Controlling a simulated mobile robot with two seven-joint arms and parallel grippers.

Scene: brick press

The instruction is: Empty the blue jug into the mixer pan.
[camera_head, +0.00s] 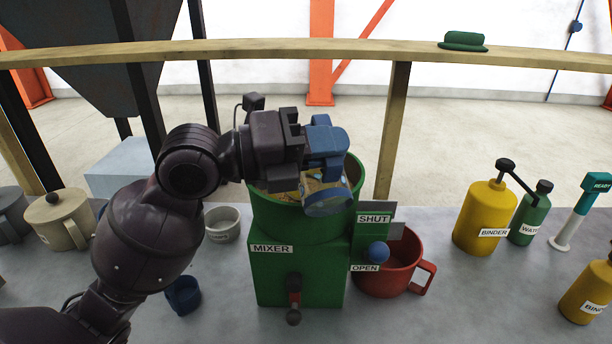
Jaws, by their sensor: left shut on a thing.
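My left gripper (296,138) is shut on the blue jug (327,207) and holds it above the mixer pan. The jug is strongly tilted, with its round rim low and facing down toward the pan. I cannot tell whether anything is left in it, and no stream shows clearly. The green mixer pan (268,215) sits on a green box marked MIXER (265,275). Tan material (283,187) shows inside the pan, partly hidden by the jug and gripper. My right gripper is not in view.
A red mug (400,268) stands right of the mixer, by the SHUT/OPEN blue knob (378,252). A small blue cup (183,295) and a white bowl (222,224) are at left. Yellow binder bottles (482,220) and a green water bottle (528,222) stand right.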

